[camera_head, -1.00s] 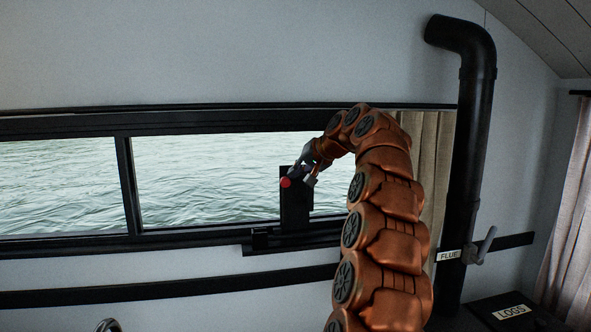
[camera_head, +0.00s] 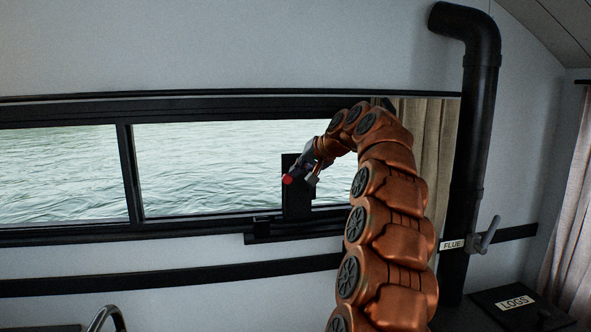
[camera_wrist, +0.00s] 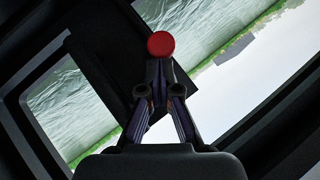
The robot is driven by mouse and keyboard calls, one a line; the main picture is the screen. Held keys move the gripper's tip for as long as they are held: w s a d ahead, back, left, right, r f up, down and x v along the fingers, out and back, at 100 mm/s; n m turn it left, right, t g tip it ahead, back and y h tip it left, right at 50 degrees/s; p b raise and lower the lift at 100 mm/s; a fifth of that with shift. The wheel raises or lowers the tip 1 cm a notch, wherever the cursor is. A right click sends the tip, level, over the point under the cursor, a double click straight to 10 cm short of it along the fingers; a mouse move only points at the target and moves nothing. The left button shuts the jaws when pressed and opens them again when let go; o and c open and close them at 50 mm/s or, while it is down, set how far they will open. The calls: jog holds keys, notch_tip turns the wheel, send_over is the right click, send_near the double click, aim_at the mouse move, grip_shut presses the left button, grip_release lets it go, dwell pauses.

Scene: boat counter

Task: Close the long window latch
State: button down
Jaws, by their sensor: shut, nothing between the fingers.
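The window latch shows as a dark upright plate (camera_head: 297,200) at the right part of the window, with a round red knob (camera_head: 288,179) in front of its left edge. In the wrist view the red knob (camera_wrist: 160,44) sits just beyond my fingertips, with the dark plate (camera_wrist: 100,70) behind and to the left. My gripper (camera_head: 300,169) reaches in from the right at the knob. In the wrist view my gripper (camera_wrist: 158,65) is shut with nothing held. Whether the fingertips touch the knob I cannot tell. How the knob joins the plate is hidden.
The black window frame (camera_head: 125,170) surrounds the glass, with water outside. A beige curtain (camera_head: 430,150) hangs behind my arm. A black flue pipe (camera_head: 475,130) with a grey handle (camera_head: 489,236) stands right of it. A box labelled LOGS (camera_head: 520,310) is at lower right.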

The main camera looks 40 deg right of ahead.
jog(key=shift+r, duration=0.1)
jog(key=v, duration=1.2)
